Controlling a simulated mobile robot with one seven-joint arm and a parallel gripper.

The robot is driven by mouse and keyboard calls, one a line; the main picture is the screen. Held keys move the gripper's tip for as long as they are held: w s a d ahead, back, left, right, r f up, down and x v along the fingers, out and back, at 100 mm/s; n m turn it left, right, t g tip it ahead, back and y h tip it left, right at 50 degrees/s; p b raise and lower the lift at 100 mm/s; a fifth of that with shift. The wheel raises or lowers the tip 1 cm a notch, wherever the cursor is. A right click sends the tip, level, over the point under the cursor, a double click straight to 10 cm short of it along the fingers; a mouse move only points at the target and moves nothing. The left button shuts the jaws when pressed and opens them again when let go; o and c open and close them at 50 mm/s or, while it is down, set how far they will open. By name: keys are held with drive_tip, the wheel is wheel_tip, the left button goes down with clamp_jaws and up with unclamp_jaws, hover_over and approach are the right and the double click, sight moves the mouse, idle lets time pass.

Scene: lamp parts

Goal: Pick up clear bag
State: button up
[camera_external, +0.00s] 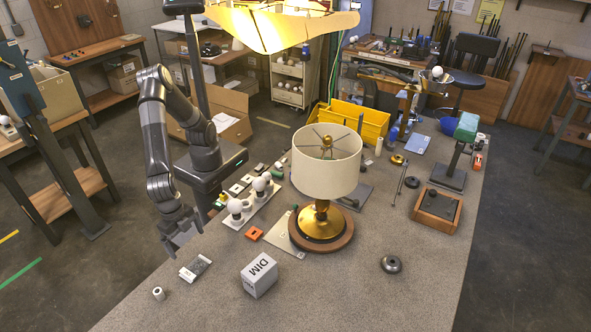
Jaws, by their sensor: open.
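A small flat grey-and-white packet (195,267), which seems to be the clear bag, lies on the grey worktable near its left front edge. Its contents are too small to make out. My gripper (186,245) is open and empty. It points down at the table's left edge, just above and slightly left of the packet in the picture, apart from it.
A white box marked DIM (259,276) stands right of the packet, and a small white cylinder (158,294) lies to its lower left. A lamp (322,215) stands mid-table. Bulbs on a white board (238,220) and an orange block (253,233) are behind.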

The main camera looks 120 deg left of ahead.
sight(195, 267)
drive_tip(key=f, duration=0.7)
drive_tip(key=w+d+f, duration=0.1)
drive_tip(key=f, duration=0.3)
drive_tip(key=shift+w+f, duration=0.1)
drive_tip(key=shift+f, duration=0.1)
drive_tip(key=shift+c, duration=0.3)
drive_tip(key=c, duration=1)
drive_tip(key=shift+r, duration=0.15)
